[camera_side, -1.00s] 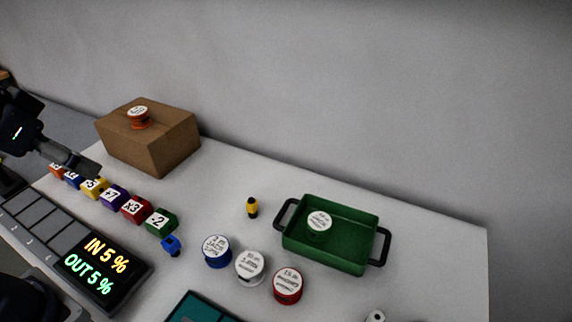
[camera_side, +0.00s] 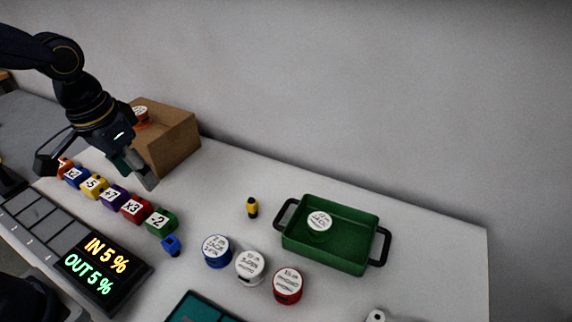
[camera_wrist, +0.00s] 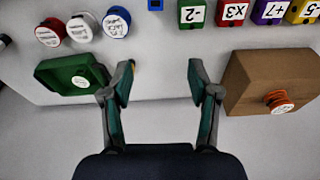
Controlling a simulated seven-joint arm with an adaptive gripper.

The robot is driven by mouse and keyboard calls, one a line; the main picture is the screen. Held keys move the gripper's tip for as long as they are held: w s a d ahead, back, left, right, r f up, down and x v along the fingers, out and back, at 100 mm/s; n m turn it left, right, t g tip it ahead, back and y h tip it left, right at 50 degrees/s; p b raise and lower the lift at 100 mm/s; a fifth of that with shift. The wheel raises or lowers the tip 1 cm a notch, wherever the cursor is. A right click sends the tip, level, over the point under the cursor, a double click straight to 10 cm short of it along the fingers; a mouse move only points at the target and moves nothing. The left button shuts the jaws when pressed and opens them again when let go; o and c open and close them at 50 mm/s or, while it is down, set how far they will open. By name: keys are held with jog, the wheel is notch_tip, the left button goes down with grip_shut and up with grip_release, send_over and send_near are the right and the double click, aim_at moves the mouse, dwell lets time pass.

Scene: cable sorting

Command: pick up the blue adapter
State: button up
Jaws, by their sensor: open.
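The blue adapter (camera_side: 171,245) is a small blue piece lying on the table just in front of the green -2 cube (camera_side: 160,222) in the side view. In the wrist view the blue adapter (camera_wrist: 155,4) shows only partly at the top edge. My gripper (camera_side: 146,177) is above the table in front of the cardboard box, up and to the left of the adapter. In the wrist view my gripper (camera_wrist: 160,72) has its fingers wide apart with nothing between them.
A cardboard box (camera_side: 170,145) carries an orange spool (camera_side: 141,122). Several numbered cubes form a row beside a display panel (camera_side: 95,268). Blue (camera_side: 216,252), white (camera_side: 250,267) and red (camera_side: 288,285) spools stand near a green tray (camera_side: 345,255). A yellow-black adapter (camera_side: 252,208) stands alone.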

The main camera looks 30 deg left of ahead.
notch_tip(320, 180, down, 5)
jog(key=d+g, duration=0.1)
jog(key=g, duration=0.1)
send_over(169, 241)
jog(key=shift+m, duration=0.3)
jog(key=f, duration=1)
jog(key=shift+d+f, duration=0.1)
jog(key=shift+d, duration=0.15)
jog(key=shift+a+f, duration=0.15)
jog(key=shift+f, duration=1.45)
jog(key=shift+a+f, duration=0.1)
jog(key=shift+f, duration=1.45)
jog(key=shift+c, duration=0.2)
grip_shut()
